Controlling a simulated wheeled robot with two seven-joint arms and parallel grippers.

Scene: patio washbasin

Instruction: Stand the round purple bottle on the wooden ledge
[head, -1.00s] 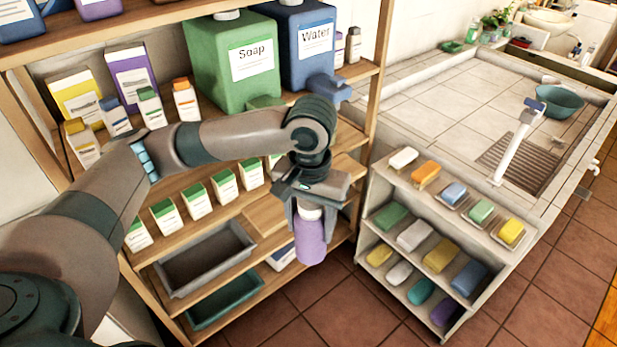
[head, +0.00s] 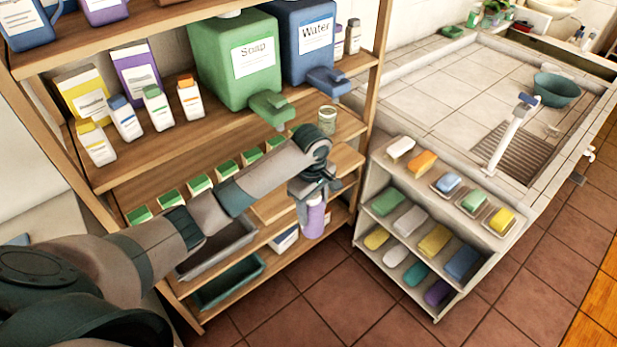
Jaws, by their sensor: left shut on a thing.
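The round purple bottle (head: 314,222) has a pale top and hangs upright below my left gripper (head: 314,201). The gripper is shut on its upper part and covers some of it. The bottle shows in front of the lower right part of the wooden shelving. I cannot tell whether its base touches the board there. A light wooden ledge (head: 347,161) shows to the upper right of the gripper. Another light wooden piece (head: 271,208) lies left of the gripper, partly hidden by my arm. My right gripper is not in view.
Small green-topped cartons (head: 200,185) line the middle shelf. A grey tray (head: 222,252) and a teal tray (head: 228,282) sit lower. A glass jar (head: 327,120) stands above the gripper. A soap rack (head: 366,226) stands close on the right.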

